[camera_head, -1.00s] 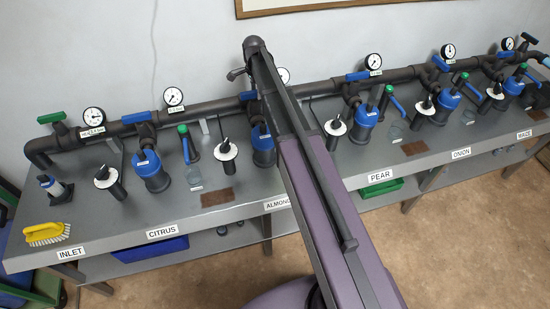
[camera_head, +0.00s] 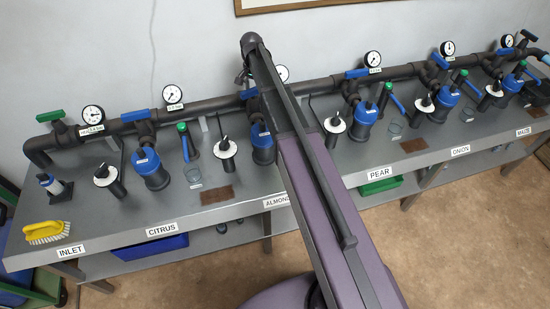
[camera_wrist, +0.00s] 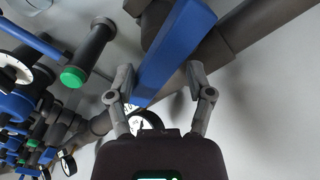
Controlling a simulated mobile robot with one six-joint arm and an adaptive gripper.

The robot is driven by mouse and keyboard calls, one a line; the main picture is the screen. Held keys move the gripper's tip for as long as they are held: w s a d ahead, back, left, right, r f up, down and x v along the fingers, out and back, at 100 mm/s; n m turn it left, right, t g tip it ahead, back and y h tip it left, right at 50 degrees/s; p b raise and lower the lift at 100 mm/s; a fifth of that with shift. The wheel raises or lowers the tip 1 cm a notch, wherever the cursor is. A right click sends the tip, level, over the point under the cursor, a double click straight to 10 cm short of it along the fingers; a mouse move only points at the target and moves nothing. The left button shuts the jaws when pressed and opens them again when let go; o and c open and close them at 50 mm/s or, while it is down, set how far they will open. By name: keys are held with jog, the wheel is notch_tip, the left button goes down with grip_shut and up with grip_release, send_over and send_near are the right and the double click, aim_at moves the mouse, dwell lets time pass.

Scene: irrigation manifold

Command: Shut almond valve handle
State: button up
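The almond valve handle is a blue bar (camera_head: 248,95) on the dark pipe above the ALMOND label (camera_head: 276,202); my arm covers its right part in the head view. In the wrist view the blue handle (camera_wrist: 174,46) is large and close, running diagonally from upper right to lower left. My gripper (camera_wrist: 157,73) is open, with one finger on each side of the handle. The left finger is near the handle's edge; the right finger stands apart from it. I cannot tell whether either finger touches. In the head view my gripper's fingers are mostly hidden.
The dark pipe (camera_head: 200,106) runs along the wall with gauges and other blue handles. Blue filters (camera_head: 150,168) and white-collared posts (camera_head: 226,147) crowd the bench (camera_head: 100,215). A gauge (camera_wrist: 140,122) lies behind my fingers. A yellow brush (camera_head: 46,232) is at far left.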

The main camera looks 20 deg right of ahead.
jog(key=n, duration=0.4)
jog(key=shift+w+a, duration=0.15)
jog(key=n, duration=0.4)
jog(key=shift+a, duration=0.25)
notch_tip(320, 180, up, 14)
jog(key=p, duration=1.4)
jog(key=s+f+b, duration=1)
jog(key=s, duration=0.5)
jog(key=s+f+b, duration=0.9)
jog(key=s, duration=0.6)
jog(key=shift+s+f+b, duration=0.35)
jog(key=shift+f+b, duration=0.05)
notch_tip(320, 180, up, 19)
jog(key=m+p, duration=0.5)
jog(key=p, duration=1.4)
send_over(254, 90)
jog(key=shift+w+a+r+p, duration=0.1)
jog(key=shift+w+r+p, duration=0.15)
jog(key=shift+w+p, duration=0.1)
